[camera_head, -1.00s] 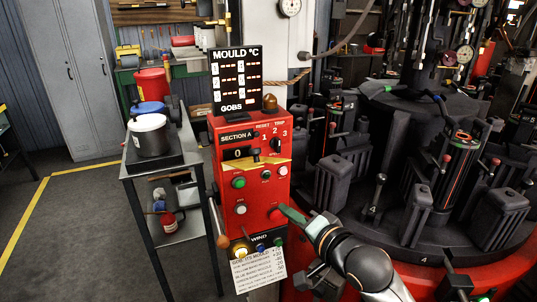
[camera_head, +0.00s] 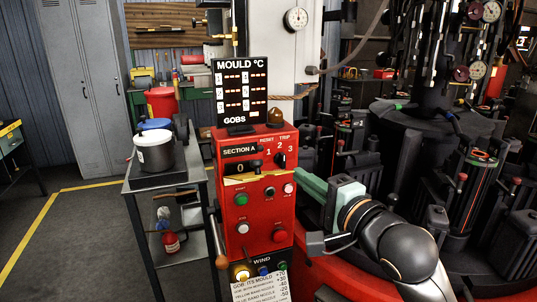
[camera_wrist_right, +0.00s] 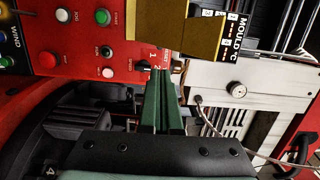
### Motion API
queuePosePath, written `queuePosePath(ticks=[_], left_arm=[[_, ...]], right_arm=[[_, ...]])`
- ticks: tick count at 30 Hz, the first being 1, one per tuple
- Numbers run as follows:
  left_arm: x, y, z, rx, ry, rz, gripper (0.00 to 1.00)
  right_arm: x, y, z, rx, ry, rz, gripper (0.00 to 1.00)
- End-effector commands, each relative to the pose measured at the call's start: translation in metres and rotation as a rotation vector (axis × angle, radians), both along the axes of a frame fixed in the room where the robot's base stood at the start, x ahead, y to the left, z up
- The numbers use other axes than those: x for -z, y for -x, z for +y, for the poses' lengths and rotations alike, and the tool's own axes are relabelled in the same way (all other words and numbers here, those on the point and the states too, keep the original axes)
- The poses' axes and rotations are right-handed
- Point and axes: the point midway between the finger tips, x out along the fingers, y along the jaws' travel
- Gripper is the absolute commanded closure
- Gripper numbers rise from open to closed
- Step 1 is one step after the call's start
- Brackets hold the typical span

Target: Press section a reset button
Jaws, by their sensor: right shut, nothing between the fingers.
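The red Section A control panel (camera_head: 227,205) stands in the middle of the head view. In the right wrist view, the shut fingertips (camera_wrist_right: 163,73) reach over the upper panel near the 1-2-3 markings and hide part of that area. I cannot tell whether they touch the panel. My left gripper is not in view.
The panel also carries a numbered selector (camera_head: 280,158), a green button (camera_head: 241,199) and a red button (camera_head: 279,235). The mould display (camera_head: 241,90) stands on top. A yellow plate (camera_wrist_right: 180,25) is beside the fingers. The mould machine (camera_head: 440,150) is at the right.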

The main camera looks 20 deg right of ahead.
Motion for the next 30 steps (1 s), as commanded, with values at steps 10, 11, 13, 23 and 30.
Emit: queuePosePath(ticks=[10, 11, 13, 23, 30], left_arm=[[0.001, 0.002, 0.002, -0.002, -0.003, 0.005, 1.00], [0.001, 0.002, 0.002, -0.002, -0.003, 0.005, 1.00], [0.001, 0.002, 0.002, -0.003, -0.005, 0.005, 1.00], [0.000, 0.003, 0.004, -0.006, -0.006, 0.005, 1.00], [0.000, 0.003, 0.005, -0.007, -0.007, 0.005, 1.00]], right_arm=[[0.000, -0.058, 0.011, 0.000, 0.000, 0.000, 1.00], [0.001, -0.063, 0.013, 0.000, 0.000, 0.000, 1.00], [0.001, -0.076, 0.015, 0.001, 0.002, 0.000, 1.00], [0.003, -0.121, 0.024, 0.001, 0.001, 0.000, 1.00], [0.004, -0.131, 0.026, 0.000, 0.002, 0.000, 1.00]])
